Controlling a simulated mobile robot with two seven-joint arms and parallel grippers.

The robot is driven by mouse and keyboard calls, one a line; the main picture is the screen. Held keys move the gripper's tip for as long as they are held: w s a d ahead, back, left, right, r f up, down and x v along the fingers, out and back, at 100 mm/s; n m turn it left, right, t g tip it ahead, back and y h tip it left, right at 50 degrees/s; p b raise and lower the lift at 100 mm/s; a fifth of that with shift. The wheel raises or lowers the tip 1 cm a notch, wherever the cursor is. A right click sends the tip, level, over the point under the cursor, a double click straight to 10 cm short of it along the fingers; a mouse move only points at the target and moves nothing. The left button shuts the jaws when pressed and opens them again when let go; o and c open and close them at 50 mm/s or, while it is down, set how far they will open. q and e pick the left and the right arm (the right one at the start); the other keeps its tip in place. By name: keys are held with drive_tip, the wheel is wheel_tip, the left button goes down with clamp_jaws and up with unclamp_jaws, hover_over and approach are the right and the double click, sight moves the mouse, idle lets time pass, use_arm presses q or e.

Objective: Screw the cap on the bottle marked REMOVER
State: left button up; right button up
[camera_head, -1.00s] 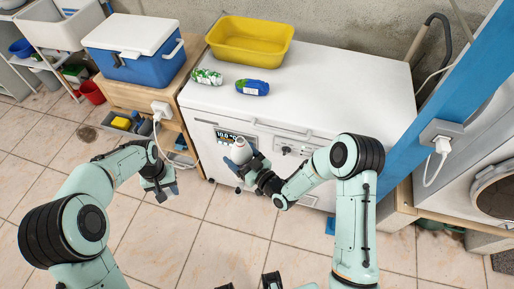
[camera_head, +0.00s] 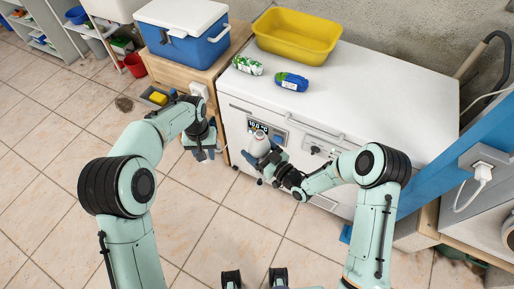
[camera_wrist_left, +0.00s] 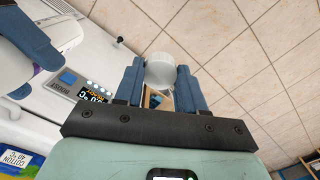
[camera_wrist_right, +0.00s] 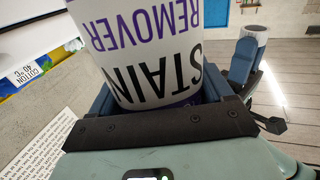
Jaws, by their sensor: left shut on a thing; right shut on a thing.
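The white bottle (camera_head: 260,145), printed STAIN REMOVER in the right wrist view (camera_wrist_right: 145,40), is held in front of the white chest. Its top is out of that view. My right gripper (camera_head: 268,158) is shut on the bottle's body. My left gripper (camera_head: 206,155) is left of the bottle, apart from it. It is shut on a plain white cap (camera_wrist_left: 160,70), which shows between its blue fingers. The cap also shows in the right wrist view (camera_wrist_right: 254,34), to the right of the bottle.
The white chest (camera_head: 360,90) carries a yellow basin (camera_head: 297,38), a green-white bottle (camera_head: 247,65) and a blue bottle (camera_head: 291,82). A blue cooler (camera_head: 185,40) stands on a wooden cabinet at the left. A blue post (camera_head: 450,185) rises at the right. The tiled floor below is mostly open.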

sight(260, 134)
use_arm(q)
drive_tip(key=shift+m, duration=0.3)
drive_tip(key=d+r, duration=0.5)
drive_tip(key=d, duration=0.1)
drive_tip(key=d+r, duration=0.6)
drive_tip(key=w+d+r, duration=0.1)
drive_tip(key=d+r, duration=0.4)
drive_tip(key=d, duration=0.1)
drive_tip(key=shift+w+r, duration=0.1)
drive_tip(key=shift+r, duration=0.25)
drive_tip(key=shift+a, duration=0.1)
drive_tip(key=shift+f, duration=2)
drive_tip(key=shift+f, duration=0.1)
drive_tip(key=shift+f, duration=0.8)
drive_tip(key=shift+f, duration=0.55)
